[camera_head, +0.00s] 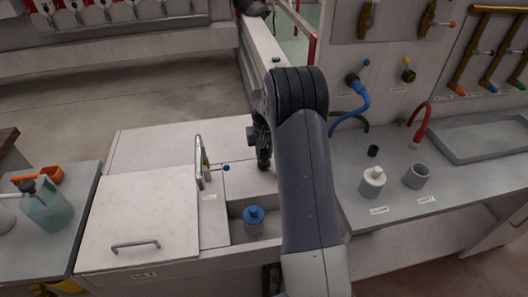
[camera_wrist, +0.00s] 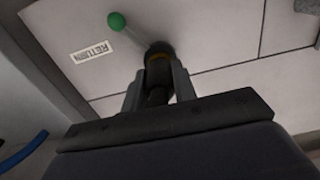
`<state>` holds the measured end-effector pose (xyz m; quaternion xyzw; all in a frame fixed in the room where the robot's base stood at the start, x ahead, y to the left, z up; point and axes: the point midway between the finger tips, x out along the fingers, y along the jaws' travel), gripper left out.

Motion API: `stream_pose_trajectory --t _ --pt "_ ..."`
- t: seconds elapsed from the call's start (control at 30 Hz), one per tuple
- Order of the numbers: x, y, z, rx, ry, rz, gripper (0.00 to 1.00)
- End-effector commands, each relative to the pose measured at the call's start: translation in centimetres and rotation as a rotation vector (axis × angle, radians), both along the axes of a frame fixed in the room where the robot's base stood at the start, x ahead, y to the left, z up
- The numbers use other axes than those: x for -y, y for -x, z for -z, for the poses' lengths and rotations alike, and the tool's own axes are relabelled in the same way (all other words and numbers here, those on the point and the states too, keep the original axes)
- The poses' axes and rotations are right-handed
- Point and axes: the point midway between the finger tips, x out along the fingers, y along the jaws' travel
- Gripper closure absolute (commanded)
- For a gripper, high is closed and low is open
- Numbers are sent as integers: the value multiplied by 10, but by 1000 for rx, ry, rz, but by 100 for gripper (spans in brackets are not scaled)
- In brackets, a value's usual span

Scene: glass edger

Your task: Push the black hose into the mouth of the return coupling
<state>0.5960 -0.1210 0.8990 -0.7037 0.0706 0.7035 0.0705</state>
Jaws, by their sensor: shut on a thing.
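My gripper (camera_wrist: 157,76) is shut on the black hose (camera_wrist: 156,97), whose dark end shows between the two fingers in the wrist view. The return coupling (camera_wrist: 160,49) is a dark round fitting just beyond the fingertips, beside a white RETURN label (camera_wrist: 89,53) and a lever with a green ball (camera_wrist: 116,21). The hose end lines up closely with the coupling; I cannot tell whether it is inside the mouth. In the head view my gripper (camera_head: 262,155) is at the pale machine, left of my arm, which hides much of this spot.
A blue-capped bottle (camera_head: 254,220) stands in the open bay below. A white bottle (camera_head: 372,182) and a grey cup (camera_head: 416,176) stand on the right bench.

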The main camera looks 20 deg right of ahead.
Motion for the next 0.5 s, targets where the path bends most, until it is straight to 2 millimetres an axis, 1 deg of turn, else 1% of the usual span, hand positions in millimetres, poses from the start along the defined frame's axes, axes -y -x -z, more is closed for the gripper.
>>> stream_pose_trajectory --t 0.27,0.3,0.5 --pt "0 0 8 0 0 0 100" --pt "0 0 8 0 0 0 73" --pt "0 0 7 0 0 0 56"
